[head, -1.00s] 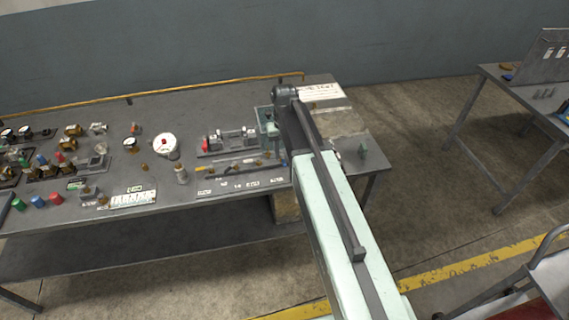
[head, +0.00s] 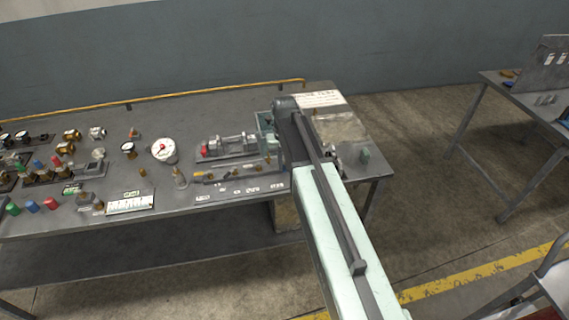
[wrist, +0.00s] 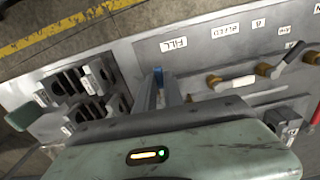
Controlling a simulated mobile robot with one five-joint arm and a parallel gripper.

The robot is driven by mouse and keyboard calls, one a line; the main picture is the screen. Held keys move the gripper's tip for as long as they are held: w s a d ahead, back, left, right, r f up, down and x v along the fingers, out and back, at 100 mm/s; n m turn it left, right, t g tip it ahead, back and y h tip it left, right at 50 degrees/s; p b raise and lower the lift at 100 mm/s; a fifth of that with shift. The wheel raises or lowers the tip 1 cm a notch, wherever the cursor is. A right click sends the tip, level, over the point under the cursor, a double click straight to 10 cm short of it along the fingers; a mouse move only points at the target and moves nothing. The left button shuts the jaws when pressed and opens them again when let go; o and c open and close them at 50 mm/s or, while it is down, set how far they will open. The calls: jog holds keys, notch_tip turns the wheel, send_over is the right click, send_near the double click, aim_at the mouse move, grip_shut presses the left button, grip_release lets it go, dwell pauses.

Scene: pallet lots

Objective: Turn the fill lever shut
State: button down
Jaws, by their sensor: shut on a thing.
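The fill lever (wrist: 158,71) shows in the wrist view as a small blue end between my fingertips, by the FILL label (wrist: 173,44). My gripper (wrist: 161,86) is shut on it. Most of the lever and its valve is hidden by the fingers and the gripper body, so I cannot tell its angle. In the head view my arm covers the gripper and the lever.
In the wrist view a white-handled lever (wrist: 236,83) lies just right of my fingers, with another beyond it. Dark clamp blocks (wrist: 68,83) stand to the left. In the head view the bench (head: 107,170) carries gauges and several coloured knobs on its left.

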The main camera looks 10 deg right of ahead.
jog(key=m, duration=0.1)
jog(key=a+m, duration=0.1)
jog(key=m, duration=0.2)
jog(key=shift+w+a+m, duration=0.25)
jog(key=shift+m, duration=0.05)
jog(key=m, duration=0.1)
jog(key=a+m, duration=0.1)
jog(key=m, duration=0.1)
jog(key=w+m, duration=0.1)
jog(key=m, duration=0.1)
jog(key=shift+w+a, duration=0.1)
jog(key=shift+a, duration=0.15)
jog(key=m, duration=0.1)
jog(key=w+m, duration=0.1)
jog(key=m, duration=0.2)
jog(key=shift+w+a+m, duration=0.15)
jog(key=shift+a+m, duration=0.15)
jog(key=shift+a, duration=0.05)
jog(key=shift+w+m, duration=0.25)
jog(key=shift+m, duration=0.55)
jog(key=shift+w+m, duration=0.25)
jog(key=shift+m, duration=0.55)
jog(key=c, duration=1.5)
grip_release()
jog(key=shift+o, duration=0.2)
